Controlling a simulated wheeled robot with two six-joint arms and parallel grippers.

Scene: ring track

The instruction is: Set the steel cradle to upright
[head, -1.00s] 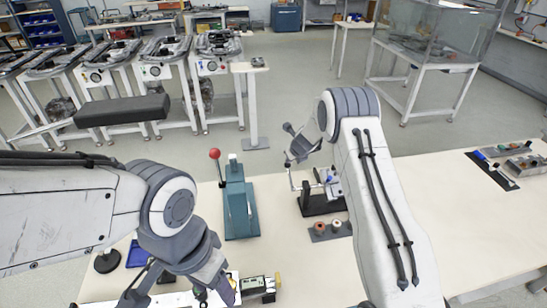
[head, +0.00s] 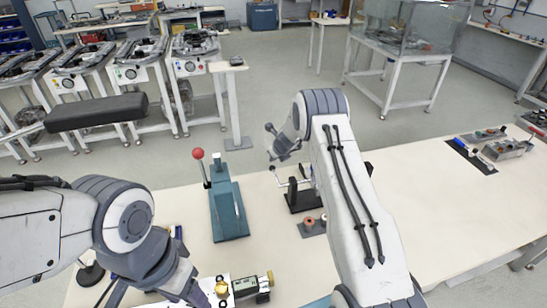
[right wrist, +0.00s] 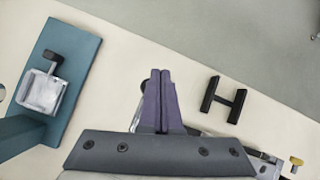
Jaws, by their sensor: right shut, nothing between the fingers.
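The steel cradle seems to be the bright metal piece on a small black stand (head: 303,200) in the middle of the table in the head view. My right arm hides most of it, and I cannot tell its tilt. My right gripper (right wrist: 157,100) is shut and empty; its two fingers lie together in the right wrist view. In the head view the right hand (head: 281,146) is above and beside the stand. My left gripper (head: 190,291) is low at the front left, by a brass-and-dark device (head: 251,287); its fingertips are unclear.
A teal press (head: 228,210) with a red-knobbed lever stands left of the stand. A dark tray (head: 312,226) with round pieces lies in front of the stand. A black H-shaped piece (right wrist: 224,99) shows in the right wrist view. The table's right side is largely clear.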

